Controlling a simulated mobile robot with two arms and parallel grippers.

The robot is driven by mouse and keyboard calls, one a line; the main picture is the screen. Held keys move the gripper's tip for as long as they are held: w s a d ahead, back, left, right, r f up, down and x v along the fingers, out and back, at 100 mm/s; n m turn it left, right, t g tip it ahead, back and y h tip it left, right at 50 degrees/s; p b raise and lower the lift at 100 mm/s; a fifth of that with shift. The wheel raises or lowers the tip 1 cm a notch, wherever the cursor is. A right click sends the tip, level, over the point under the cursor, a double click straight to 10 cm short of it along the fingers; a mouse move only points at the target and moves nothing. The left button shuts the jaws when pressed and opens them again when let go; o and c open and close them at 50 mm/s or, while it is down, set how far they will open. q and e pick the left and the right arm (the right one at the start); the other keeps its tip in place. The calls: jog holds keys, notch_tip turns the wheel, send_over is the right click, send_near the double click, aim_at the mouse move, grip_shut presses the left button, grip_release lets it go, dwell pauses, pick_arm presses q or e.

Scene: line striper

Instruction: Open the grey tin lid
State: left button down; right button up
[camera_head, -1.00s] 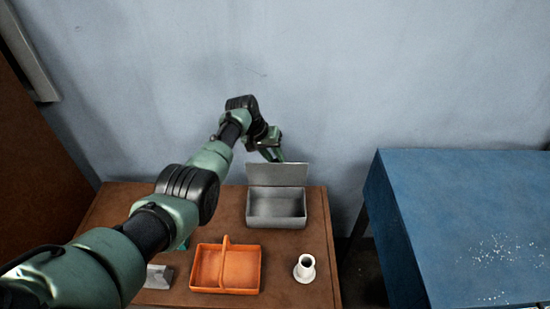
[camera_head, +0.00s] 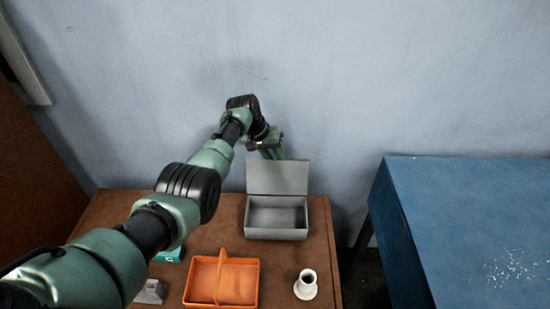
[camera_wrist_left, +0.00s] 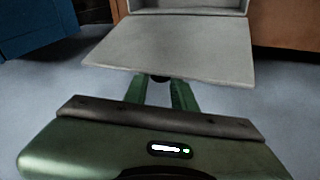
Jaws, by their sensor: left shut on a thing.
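The grey tin (camera_head: 276,234) stands at the back right of the brown table, its hollow inside showing. Its grey lid (camera_head: 277,177) stands raised along the tin's back edge. My left gripper (camera_head: 275,153) is behind the lid's top edge, by the wall. In the left wrist view the two green fingers (camera_wrist_left: 161,82) meet the free edge of the lid (camera_wrist_left: 175,48) and are shut on it; the lid hides the tips. Part of the open tin (camera_wrist_left: 190,5) shows beyond. My right gripper is not in view.
On the brown table (camera_head: 323,240) are an orange basket with a handle (camera_head: 208,279), a white flanged piece (camera_head: 306,285), a teal box (camera_head: 170,255) and a grey block (camera_head: 151,291). A blue table (camera_head: 450,220) stands right, across a gap. The wall is close behind the tin.

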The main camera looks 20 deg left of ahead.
pick_arm(q)
jog(key=shift+w+a+r, duration=0.2)
jog(key=shift+w+a, duration=0.1)
jog(key=shift+a, duration=0.05)
jog(key=c, duration=1.3)
grip_release()
jog(key=shift+o, duration=0.7)
jog(key=shift+w+a+f, duration=0.1)
jog(key=shift+w+f, duration=0.25)
jog(key=shift+f, duration=0.15)
jog(key=v, duration=0.7)
jog(key=shift+s+r, duration=0.15)
jog(key=shift+r, duration=0.2)
jog(key=shift+a, duration=0.15)
jog(key=shift+s+f, duration=0.1)
